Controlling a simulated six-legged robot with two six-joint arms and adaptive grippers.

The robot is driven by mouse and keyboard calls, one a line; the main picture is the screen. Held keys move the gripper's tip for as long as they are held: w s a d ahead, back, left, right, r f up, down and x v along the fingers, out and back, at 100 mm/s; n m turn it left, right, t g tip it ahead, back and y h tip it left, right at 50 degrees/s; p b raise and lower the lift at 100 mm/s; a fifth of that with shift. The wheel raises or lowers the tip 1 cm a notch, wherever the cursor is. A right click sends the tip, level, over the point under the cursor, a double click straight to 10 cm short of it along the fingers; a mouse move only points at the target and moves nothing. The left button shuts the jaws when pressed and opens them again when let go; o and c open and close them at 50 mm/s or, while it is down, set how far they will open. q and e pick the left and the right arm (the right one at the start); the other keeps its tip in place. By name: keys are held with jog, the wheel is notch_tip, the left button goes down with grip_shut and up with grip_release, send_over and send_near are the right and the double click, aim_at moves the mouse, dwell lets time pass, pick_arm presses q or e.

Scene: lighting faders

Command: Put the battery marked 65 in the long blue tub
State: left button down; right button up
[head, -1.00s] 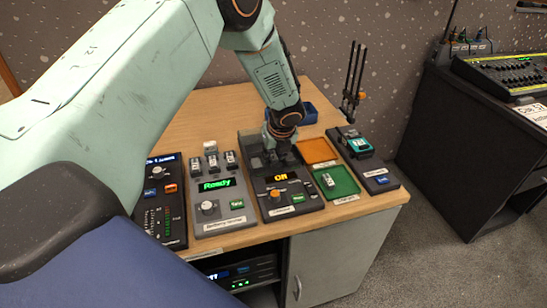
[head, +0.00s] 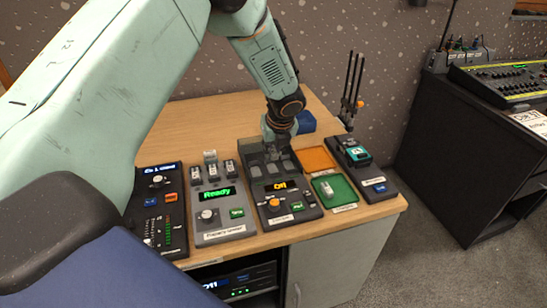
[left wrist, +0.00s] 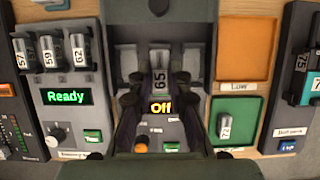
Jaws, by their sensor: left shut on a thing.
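The battery marked 65 (left wrist: 160,80) shows upright between the fingers of my left gripper (left wrist: 158,98) in the left wrist view. In the head view my left gripper (head: 274,140) is over the back of that device (head: 292,212), and the battery is hard to make out there. The blue tub (head: 306,123) is behind the gripper at the back of the desk, partly hidden by the arm. My right gripper is not in view.
Batteries 57, 59 and 62 stand in the grey unit reading Ready (head: 217,194). Battery 72 (left wrist: 224,126) lies in the green tray (head: 345,197), with an orange tray (head: 316,159) behind. A device with a teal top (head: 357,153) stands right. The desk's back left is bare.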

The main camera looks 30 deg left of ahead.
aim_at(273, 151)
pick_arm(q)
notch_tip(273, 151, up, 4)
jog(key=shift+r+p, duration=0.15)
jog(key=shift+p, duration=0.25)
jog(key=shift+r+p, duration=0.3)
jog(key=shift+r, duration=0.2)
notch_tip(273, 151, up, 4)
jog(key=p, duration=0.4)
jog(key=shift+f+p, duration=0.15)
jog(key=shift+p, duration=0.15)
jog(key=shift+f, duration=0.1)
